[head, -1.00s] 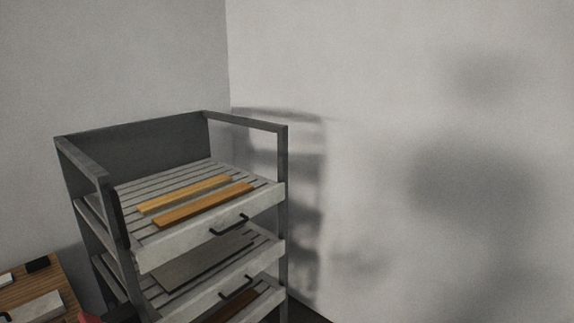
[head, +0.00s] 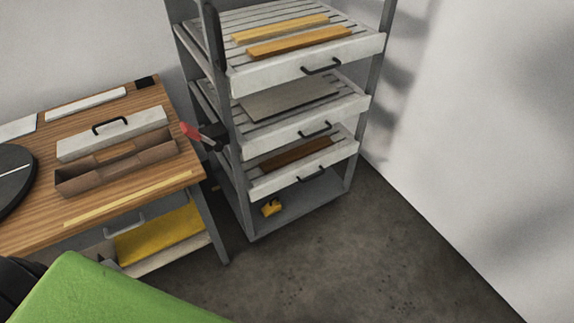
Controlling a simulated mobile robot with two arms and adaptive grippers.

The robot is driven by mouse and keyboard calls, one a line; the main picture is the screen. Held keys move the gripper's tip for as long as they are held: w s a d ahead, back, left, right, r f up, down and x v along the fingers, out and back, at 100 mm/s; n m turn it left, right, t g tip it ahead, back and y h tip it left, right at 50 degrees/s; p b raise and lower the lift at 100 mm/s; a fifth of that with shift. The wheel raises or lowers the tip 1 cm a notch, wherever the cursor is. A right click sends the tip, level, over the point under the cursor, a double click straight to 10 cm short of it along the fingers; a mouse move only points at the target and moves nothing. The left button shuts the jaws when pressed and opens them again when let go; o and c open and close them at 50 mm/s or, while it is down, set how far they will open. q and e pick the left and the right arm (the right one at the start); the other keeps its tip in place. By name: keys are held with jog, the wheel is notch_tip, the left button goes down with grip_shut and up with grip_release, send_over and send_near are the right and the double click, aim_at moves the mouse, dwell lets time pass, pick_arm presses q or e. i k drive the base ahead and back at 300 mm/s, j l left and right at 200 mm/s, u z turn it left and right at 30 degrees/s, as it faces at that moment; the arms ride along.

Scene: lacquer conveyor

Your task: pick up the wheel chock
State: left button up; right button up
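A small yellow block with a dark part, which looks like the wheel chock (head: 272,207), sits on the bottom shelf of the grey rack (head: 250,225), near its front left corner. It is small in the view, so its exact shape is hard to tell. Neither of my grippers can be made out in the head view.
The rack holds several slatted drawers with wooden strips and a grey board. A wooden workbench (head: 35,232) with a brown open toolbox (head: 118,160) stands left of it. Bare concrete floor (head: 330,265) lies in front of the rack, with a wall at right.

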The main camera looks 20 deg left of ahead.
aim_at(274, 206)
jog(key=i+l+u, duration=0.4)
jog(key=l, duration=0.25)
jog(key=i+l+u, duration=0.15)
jog(key=l, duration=0.2)
jog(key=i+l+u, duration=0.2)
jog(key=l, duration=0.15)
jog(key=i+l+u, duration=0.2)
jog(key=l, duration=0.2)
jog(key=l+u, duration=0.2)
jog(key=l, duration=0.2)
